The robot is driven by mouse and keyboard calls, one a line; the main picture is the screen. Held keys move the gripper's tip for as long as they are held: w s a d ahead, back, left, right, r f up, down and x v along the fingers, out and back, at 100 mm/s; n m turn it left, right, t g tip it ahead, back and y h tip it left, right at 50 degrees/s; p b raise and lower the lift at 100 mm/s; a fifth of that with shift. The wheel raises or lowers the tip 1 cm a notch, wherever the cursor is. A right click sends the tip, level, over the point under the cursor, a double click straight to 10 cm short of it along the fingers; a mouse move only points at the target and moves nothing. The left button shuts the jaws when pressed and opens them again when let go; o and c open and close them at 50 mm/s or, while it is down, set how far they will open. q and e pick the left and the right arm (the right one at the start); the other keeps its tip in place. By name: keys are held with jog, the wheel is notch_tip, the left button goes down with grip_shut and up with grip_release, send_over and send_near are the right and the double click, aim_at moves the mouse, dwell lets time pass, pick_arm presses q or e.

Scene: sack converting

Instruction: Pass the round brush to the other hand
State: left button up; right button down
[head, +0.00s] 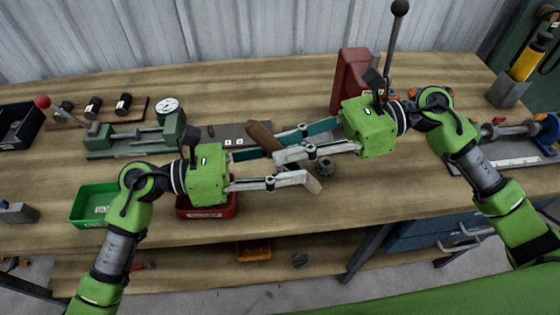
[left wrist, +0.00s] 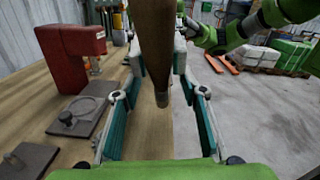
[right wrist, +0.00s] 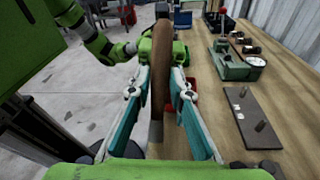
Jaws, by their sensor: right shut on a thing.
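The round brush has a brown wooden handle (head: 262,137) and a paler end (head: 313,186). It is held tilted above the bench between my two grippers. My right gripper (head: 278,147) is shut on it; in the right wrist view the brown handle (right wrist: 160,70) runs between the fingers. My left gripper (head: 291,164) reaches in from the opposite side with its fingers apart, one on either side of the brush. In the left wrist view the brush (left wrist: 158,50) hangs between the fingertips; whether they touch it is unclear. The fingers partly hide the brush's middle.
A red bin (head: 222,211) lies under my left gripper, with a green bin (head: 85,213) to its left. A green fixture (head: 125,145) stands behind them. A red press (head: 350,80) stands behind my right gripper. A small dark gear (head: 325,167) lies near the brush.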

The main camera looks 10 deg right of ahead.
pick_arm(q)
grip_shut()
pick_arm(e)
jog(key=c, duration=1.8)
grip_release()
jog(key=shift+d, duration=0.1)
